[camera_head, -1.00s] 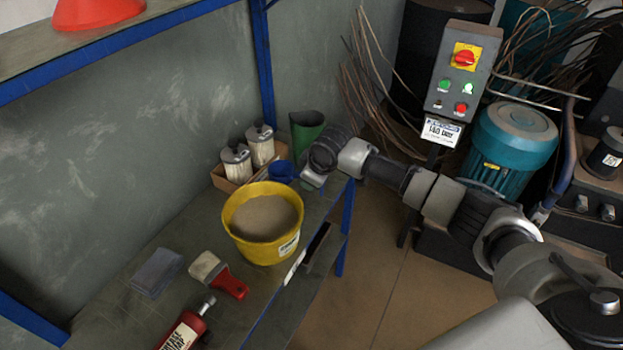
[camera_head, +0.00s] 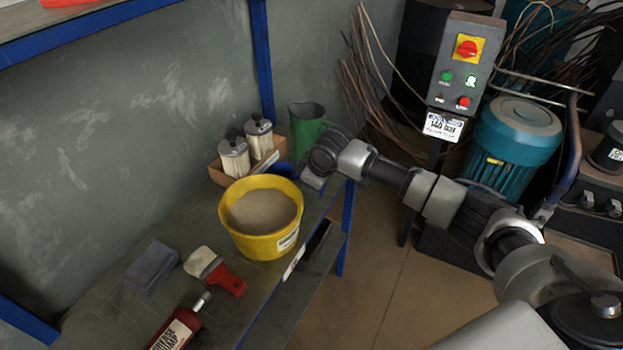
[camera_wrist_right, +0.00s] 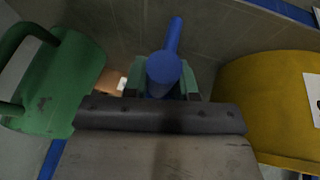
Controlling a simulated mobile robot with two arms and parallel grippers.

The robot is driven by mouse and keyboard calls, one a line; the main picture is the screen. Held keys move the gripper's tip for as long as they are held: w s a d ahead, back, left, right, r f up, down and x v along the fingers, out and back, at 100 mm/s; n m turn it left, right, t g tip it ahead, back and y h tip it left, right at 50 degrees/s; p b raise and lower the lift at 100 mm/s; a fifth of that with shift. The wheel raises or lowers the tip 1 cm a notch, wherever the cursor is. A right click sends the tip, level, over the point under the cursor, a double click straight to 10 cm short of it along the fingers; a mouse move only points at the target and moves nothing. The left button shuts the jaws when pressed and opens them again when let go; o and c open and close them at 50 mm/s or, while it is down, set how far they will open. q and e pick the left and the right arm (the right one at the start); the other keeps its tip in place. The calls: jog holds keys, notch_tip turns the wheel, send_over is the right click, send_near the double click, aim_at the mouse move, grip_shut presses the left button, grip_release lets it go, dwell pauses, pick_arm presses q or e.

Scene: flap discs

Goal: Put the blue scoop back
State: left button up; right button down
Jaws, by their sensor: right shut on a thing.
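The blue scoop (camera_head: 281,169) is behind the yellow bucket, mostly hidden between the bucket rim, the cardboard tray and my right gripper (camera_head: 311,181). In the right wrist view the scoop (camera_wrist_right: 164,68) is between the two green-padded fingers of my right gripper (camera_wrist_right: 162,88), which is shut on it. Its narrow blue part points away from the gripper. I cannot tell whether the scoop touches the shelf. The yellow bucket (camera_head: 262,243) holds tan powder. My left gripper is out of view.
A green jug (camera_head: 307,128) stands close behind my right gripper. A cardboard tray (camera_head: 216,172) holds two canisters left of the scoop. A grey cloth (camera_head: 151,267), a red-handled brush (camera_head: 215,270) and a red bottle (camera_head: 180,328) lie toward the front of the shelf.

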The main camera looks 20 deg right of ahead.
jog(key=shift+f, duration=0.45)
jog(key=c, duration=0.8)
grip_release()
